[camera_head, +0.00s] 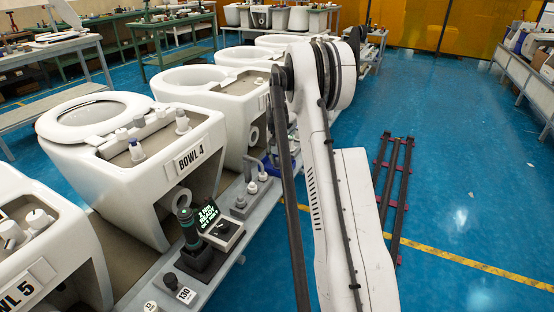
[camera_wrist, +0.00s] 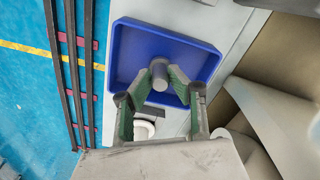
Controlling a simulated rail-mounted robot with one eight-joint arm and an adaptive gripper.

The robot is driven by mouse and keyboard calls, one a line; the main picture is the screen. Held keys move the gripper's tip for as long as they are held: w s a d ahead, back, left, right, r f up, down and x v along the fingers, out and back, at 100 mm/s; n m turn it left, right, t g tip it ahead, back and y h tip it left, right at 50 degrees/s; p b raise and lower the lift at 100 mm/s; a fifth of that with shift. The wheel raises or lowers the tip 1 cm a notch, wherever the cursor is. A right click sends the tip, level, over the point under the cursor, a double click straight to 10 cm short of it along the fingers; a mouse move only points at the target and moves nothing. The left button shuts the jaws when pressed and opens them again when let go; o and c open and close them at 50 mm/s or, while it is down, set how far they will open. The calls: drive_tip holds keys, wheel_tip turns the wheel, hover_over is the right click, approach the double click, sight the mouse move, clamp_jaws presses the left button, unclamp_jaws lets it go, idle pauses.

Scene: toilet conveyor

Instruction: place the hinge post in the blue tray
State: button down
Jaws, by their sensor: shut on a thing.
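The hinge post is a small grey cylinder (camera_wrist: 158,68) in the wrist view. My gripper (camera_wrist: 161,80) is shut on it, with a green-lined finger on each side. The post is over the blue tray (camera_wrist: 121,48), which is shallow and square with raised walls. I cannot tell whether the post touches the tray floor. In the head view a small blue piece of the tray (camera_head: 271,167) shows beside my arm. My gripper and the post are hidden there behind the arm.
A grey bench ledge (camera_head: 221,267) carries a tester with a lit display (camera_head: 208,215) and fittings. White toilet bowls (camera_head: 160,205) line up beside it. A white round part (camera_wrist: 145,129) lies near the tray. Dark rails (camera_head: 393,190) lie on the blue floor at right.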

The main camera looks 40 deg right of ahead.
sight(277, 158)
drive_tip(key=c, duration=1.6)
unclamp_jaws()
wheel_tip(277, 158, up, 12)
drive_tip(key=p, duration=0.3)
drive_tip(key=s+a+r+n+t, duration=0.1)
drive_tip(key=s+a+r, duration=0.2)
drive_tip(key=a+r, duration=0.4)
drive_tip(key=s+a+r+n+t+h, duration=0.15)
drive_tip(key=s+a+r, duration=0.25)
drive_tip(key=a, duration=0.5)
drive_tip(key=s+a+r+n+t+y, duration=0.1)
drive_tip(key=s+a+r, duration=0.2)
drive_tip(key=a+r, duration=0.4)
drive_tip(key=s+a+f+n+t, duration=0.1)
drive_tip(key=s+a, duration=0.5)
drive_tip(key=s, duration=0.1)
drive_tip(key=s+a+f+n+t, duration=0.1)
drive_tip(key=s+a+f+n, duration=0.1)
drive_tip(key=s+a, duration=0.5)
drive_tip(key=s+a+f+n+t, duration=0.1)
drive_tip(key=s+a+f, duration=0.1)
drive_tip(key=s+a, duration=0.4)
drive_tip(key=shift+s+a+n+t, duration=0.2)
drive_tip(key=shift+s+n+t, duration=0.15)
drive_tip(key=shift+s, duration=0.9)
drive_tip(key=shift+r, duration=0.1)
